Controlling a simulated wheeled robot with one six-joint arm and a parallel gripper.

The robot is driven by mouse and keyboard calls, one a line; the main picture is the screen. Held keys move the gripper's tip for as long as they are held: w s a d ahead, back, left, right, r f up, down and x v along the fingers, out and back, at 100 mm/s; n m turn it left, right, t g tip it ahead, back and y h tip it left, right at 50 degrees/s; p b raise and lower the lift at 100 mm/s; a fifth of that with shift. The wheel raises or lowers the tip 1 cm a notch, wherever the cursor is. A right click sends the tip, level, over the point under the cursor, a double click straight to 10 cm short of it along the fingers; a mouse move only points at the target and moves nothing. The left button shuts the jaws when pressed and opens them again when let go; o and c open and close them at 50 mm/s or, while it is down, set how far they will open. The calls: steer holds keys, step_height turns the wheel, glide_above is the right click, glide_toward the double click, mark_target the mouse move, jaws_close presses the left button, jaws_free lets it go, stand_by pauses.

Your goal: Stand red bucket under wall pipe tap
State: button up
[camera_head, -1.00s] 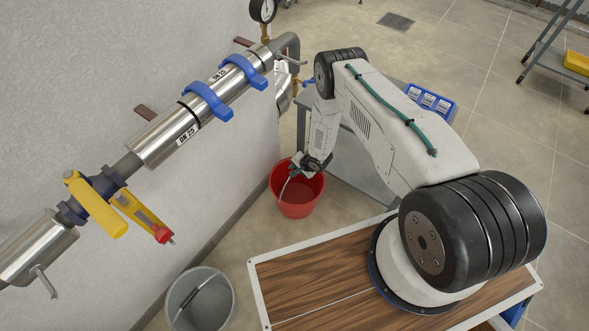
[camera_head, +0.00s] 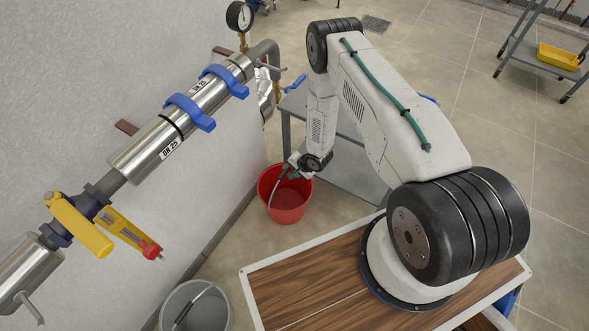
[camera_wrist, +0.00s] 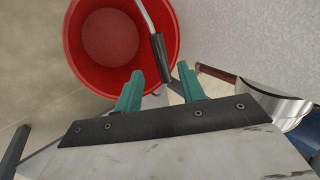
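The red bucket (camera_head: 285,207) stands near the wall, left of the grey table, below the far end of the wall pipe. In the wrist view the red bucket (camera_wrist: 88,60) is seen from above, empty, with its handle raised toward me. My gripper (camera_head: 287,172) is over the bucket. Its teal fingers (camera_wrist: 160,82) are apart, with the handle's dark grip (camera_wrist: 158,58) between them and gaps visible on both sides. The silver wall pipe (camera_head: 190,105) carries a yellow lever (camera_head: 80,228). A small blue lever (camera_head: 294,85) is at its far end. Which one is the tap is unclear.
A grey bucket (camera_head: 220,312) stands on the floor near the wall at lower left. A grey table (camera_head: 345,168) is beside the red bucket. A pressure gauge (camera_head: 239,15) tops the pipe. A cart with a yellow tray (camera_head: 558,57) is at far right. Floor between is open.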

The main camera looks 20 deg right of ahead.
steer(key=shift+v, duration=1.75)
